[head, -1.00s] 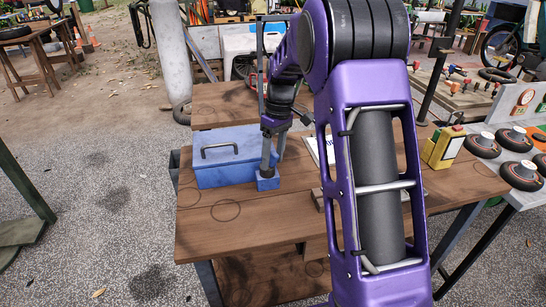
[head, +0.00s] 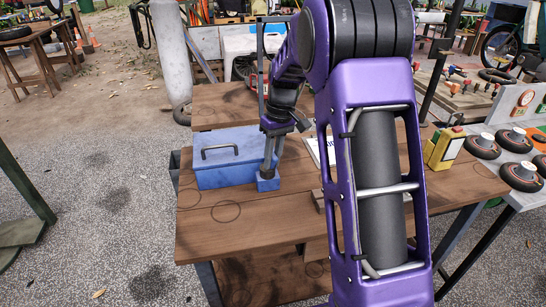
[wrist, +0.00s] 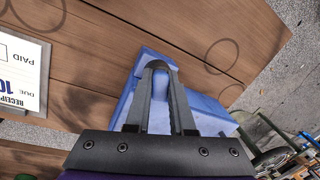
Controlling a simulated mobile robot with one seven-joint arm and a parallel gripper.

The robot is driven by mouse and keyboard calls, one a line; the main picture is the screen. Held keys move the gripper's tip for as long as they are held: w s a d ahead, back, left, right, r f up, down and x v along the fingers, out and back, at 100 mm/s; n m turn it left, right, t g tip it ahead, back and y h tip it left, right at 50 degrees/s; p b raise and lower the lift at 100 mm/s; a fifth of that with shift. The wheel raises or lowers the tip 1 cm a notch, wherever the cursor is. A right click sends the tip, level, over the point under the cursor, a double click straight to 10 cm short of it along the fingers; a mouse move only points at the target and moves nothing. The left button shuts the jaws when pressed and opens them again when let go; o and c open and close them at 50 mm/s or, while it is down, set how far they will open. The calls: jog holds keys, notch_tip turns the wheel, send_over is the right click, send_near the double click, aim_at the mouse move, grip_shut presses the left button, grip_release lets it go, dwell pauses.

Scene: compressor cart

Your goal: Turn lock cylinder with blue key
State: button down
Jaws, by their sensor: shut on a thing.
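A blue metal box (head: 222,168) with a grey handle (head: 219,151) on its lid stands on the wooden bench. A small blue block (head: 268,184) sits at its front right corner. My gripper (head: 269,171) points down, with its fingertips at the top of this block. In the wrist view my gripper (wrist: 158,66) has its fingertips close together over blue surfaces (wrist: 145,56). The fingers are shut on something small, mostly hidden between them. I cannot make out the blue key or the lock cylinder separately, nor how far the key is turned.
The wooden bench (head: 245,233) is clear in front of the box. A receipt sheet (wrist: 20,75) lies on the bench. A yellow object (head: 446,149) stands at the right, near several black wheel-like discs (head: 482,146). My arm covers much of the bench's right part.

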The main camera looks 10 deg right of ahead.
jog(key=shift+m, duration=0.5)
jog(key=c, duration=0.7)
grip_release()
jog(key=shift+r+p, duration=2.85)
jog(key=shift+r, duration=1.15)
jog(key=shift+a, duration=0.1)
